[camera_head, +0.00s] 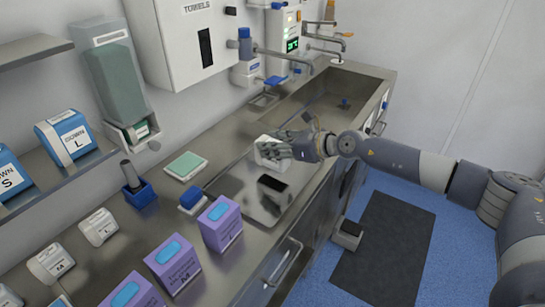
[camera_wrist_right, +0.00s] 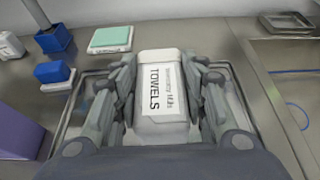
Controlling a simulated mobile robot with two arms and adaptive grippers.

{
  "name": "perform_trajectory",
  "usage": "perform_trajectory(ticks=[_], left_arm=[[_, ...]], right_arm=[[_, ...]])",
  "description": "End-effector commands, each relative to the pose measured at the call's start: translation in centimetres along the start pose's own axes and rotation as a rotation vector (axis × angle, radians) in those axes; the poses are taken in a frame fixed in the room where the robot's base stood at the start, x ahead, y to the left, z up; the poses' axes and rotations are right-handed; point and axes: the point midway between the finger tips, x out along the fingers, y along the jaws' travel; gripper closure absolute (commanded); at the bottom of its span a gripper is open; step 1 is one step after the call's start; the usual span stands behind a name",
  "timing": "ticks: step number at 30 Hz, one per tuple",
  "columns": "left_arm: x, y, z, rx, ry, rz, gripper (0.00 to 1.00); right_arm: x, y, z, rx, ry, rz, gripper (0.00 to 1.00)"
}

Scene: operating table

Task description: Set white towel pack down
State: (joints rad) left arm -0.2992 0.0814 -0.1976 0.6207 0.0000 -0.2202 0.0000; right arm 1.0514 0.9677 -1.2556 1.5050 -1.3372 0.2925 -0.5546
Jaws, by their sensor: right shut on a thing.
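The white towel pack (camera_wrist_right: 158,95), labelled TOWELS, sits between the fingers of my right gripper (camera_wrist_right: 162,105) in the right wrist view. In the head view the pack (camera_head: 268,153) shows at the tips of my right gripper (camera_head: 285,150), partly covered by the fingers. My right gripper is shut on the pack. It holds the pack over the shiny metal tray (camera_head: 238,185) on the counter; I cannot tell whether the pack touches the tray. My left gripper is in neither view.
A dark rectangular patch (camera_head: 273,184) shows on the tray. Purple boxes (camera_head: 220,223), a blue item (camera_head: 192,198) and a green-topped pad (camera_head: 185,166) stand left of the tray. The sink (camera_head: 335,95) lies behind, with taps (camera_head: 325,42) above it.

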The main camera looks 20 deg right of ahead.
Motion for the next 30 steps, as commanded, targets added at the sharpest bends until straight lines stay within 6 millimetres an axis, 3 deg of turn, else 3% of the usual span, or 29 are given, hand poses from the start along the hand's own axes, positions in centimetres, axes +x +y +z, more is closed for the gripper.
perform_trajectory(ticks=[6,15,27,28,30], left_arm=[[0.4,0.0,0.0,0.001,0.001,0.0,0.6],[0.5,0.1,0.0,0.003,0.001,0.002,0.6],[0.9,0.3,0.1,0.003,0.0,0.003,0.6],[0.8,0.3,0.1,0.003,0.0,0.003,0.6],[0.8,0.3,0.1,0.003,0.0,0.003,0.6]], right_arm=[[1.2,-1.3,0.4,0.001,-0.001,0.001,0.87],[2.5,-1.3,-2.7,0.002,0.0,0.002,0.87],[2.7,-1.4,-3.3,0.001,0.0,0.001,0.87],[2.7,-1.4,-3.3,0.001,0.001,0.001,0.58],[2.6,-1.3,-3.3,0.001,0.001,0.001,0.42]])
